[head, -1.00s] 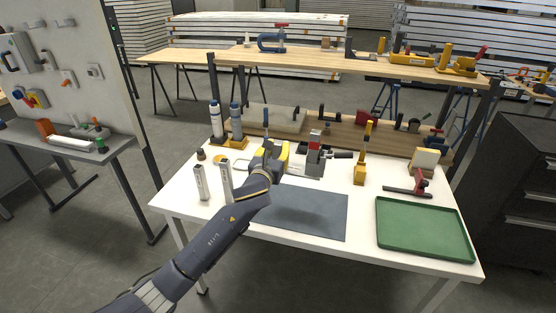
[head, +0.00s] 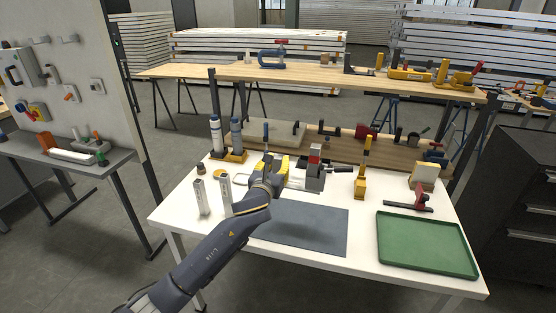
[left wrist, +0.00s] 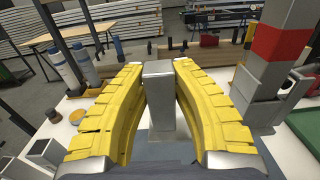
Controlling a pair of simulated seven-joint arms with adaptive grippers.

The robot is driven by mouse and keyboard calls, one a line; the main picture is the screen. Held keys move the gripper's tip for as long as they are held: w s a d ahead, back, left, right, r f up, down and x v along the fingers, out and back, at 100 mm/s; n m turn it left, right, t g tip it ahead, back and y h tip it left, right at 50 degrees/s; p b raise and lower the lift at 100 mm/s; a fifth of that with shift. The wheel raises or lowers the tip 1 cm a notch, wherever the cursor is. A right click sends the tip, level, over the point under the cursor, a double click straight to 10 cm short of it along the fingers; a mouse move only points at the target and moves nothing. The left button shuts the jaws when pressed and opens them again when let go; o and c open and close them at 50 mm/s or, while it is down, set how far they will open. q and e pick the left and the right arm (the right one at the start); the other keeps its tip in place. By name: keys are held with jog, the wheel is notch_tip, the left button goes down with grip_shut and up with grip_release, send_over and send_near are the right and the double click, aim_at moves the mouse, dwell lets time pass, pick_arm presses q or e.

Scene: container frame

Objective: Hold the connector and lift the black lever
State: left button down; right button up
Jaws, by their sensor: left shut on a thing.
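My left gripper (head: 276,168) is at the back middle of the white table. In the left wrist view its yellow padded fingers (left wrist: 160,78) stand on both sides of a grey square post (left wrist: 158,105), shut on it. I take this post for the connector, though its lower part is hard to make out. Just to the right stands a grey fixture with a red band (head: 314,158); the fixture also shows in the left wrist view (left wrist: 262,78). A short black lever (head: 342,170) sticks out to the fixture's right. My right gripper is not in view.
A dark grey mat (head: 310,228) lies in front. A green tray (head: 428,243) is at the right, with a yellow upright clamp (head: 361,180) behind it. Two silver blocks (head: 200,197) stand at the left. A wooden shelf (head: 330,72) rises behind the table.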

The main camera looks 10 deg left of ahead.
pick_arm(q)
jog(key=shift+s+f, duration=0.1)
jog(key=shift+f, duration=9.05)
